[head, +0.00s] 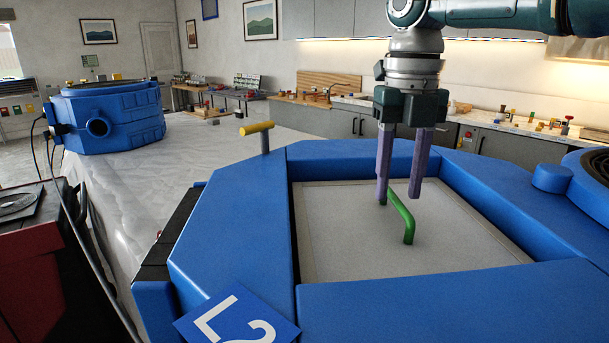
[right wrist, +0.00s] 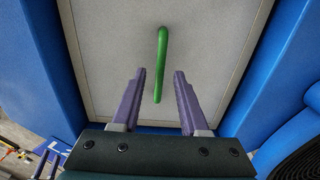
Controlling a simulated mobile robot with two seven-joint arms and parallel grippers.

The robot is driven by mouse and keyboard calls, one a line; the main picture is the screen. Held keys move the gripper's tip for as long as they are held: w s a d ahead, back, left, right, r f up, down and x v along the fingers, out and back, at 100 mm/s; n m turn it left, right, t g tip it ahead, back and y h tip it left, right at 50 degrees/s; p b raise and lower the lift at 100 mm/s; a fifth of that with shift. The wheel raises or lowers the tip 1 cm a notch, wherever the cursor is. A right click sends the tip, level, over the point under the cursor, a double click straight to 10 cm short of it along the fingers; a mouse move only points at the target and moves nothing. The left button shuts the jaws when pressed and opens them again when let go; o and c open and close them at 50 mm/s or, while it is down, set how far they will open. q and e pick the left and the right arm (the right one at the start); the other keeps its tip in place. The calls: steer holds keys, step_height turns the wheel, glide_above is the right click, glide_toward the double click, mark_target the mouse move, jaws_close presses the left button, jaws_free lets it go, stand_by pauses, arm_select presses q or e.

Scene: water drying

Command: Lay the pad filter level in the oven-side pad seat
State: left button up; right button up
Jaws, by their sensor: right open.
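The pad filter (head: 350,235) is a flat, light grey panel with a green bar handle (head: 402,217) on top. It lies inside the blue frame of a pad seat (head: 235,220) and looks level. My right gripper (head: 400,200) is above the panel, pointing down, with its purple fingers apart around the far end of the handle in the head view. In the right wrist view the fingers (right wrist: 158,85) are open and the green handle (right wrist: 160,65) runs between and beyond them, with no clear contact.
A blue sign (head: 238,318) marked L2 is at the frame's front. A yellow-topped lever (head: 257,128) stands behind the frame. A round black grille (head: 597,165) is at the right. Another blue unit (head: 112,115) stands at the back left, with open pale surface between.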

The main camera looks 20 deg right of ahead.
mark_target(396, 198)
step_height(396, 198, up, 11)
steer(key=p, duration=0.9)
steer(key=shift+f, duration=0.1)
